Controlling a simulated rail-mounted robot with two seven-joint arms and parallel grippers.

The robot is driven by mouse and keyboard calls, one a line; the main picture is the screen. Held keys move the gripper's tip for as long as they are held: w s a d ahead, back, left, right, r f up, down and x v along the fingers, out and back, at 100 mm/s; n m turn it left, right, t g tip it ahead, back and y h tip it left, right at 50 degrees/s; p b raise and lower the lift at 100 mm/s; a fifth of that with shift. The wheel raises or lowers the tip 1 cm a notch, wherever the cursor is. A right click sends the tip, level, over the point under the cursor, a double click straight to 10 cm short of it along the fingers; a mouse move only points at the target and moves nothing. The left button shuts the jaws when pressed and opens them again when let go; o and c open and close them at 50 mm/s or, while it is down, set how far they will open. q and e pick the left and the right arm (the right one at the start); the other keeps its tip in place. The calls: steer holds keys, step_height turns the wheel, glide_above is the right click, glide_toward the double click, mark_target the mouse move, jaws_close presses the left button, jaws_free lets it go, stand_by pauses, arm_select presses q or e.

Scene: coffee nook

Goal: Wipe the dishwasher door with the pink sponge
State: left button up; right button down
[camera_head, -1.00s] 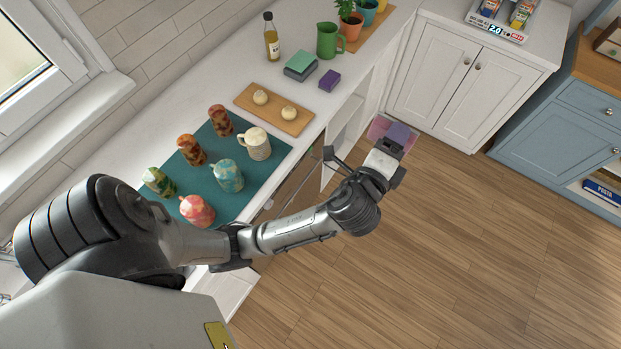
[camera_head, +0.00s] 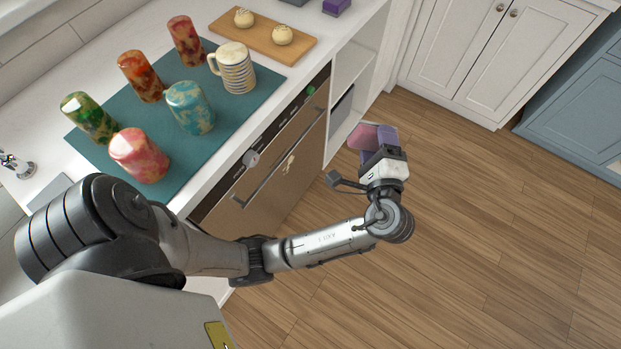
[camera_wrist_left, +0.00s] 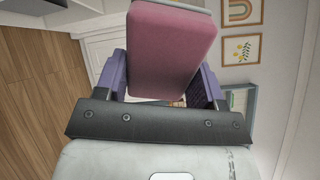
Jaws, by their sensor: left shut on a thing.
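The dishwasher door (camera_head: 275,170) is the brownish metal front under the counter, with a long bar handle and a small mark on it. It is closed. My left gripper (camera_head: 376,141) is in front of the cabinets, to the right of the door and apart from it. It is shut on the pink sponge (camera_head: 363,137). In the left wrist view the sponge (camera_wrist_left: 170,50) is a pink block between the two purple fingers. My right gripper is not in view.
Several mugs and cups, such as a striped mug (camera_head: 236,70), stand on a teal mat (camera_head: 222,112) on the counter above. A wooden board (camera_head: 262,41) holds two buns. Open shelves (camera_head: 352,65) lie right of the dishwasher. The wood floor (camera_head: 450,230) is clear.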

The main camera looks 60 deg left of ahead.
arm_select(q)
steer(key=w+a+f+n+g+y+b, duration=0.1)
steer(key=a+f+g+b, duration=0.3)
steer(key=f, duration=0.7)
steer(key=n+g+b, duration=0.6)
steer(key=g+b, duration=0.4)
steer(key=g, duration=0.3)
glide_toward(285, 171)
steer(key=shift+x, duration=2.5)
steer(key=shift+s+f, duration=0.1)
steer(key=shift+s, duration=0.1)
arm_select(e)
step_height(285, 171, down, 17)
arm_select(q)
steer(key=shift+d, duration=0.1)
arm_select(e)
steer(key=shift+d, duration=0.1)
arm_select(q)
steer(key=shift+x, duration=0.95)
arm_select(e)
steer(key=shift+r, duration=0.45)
arm_select(q)
steer(key=shift+w, duration=0.25)
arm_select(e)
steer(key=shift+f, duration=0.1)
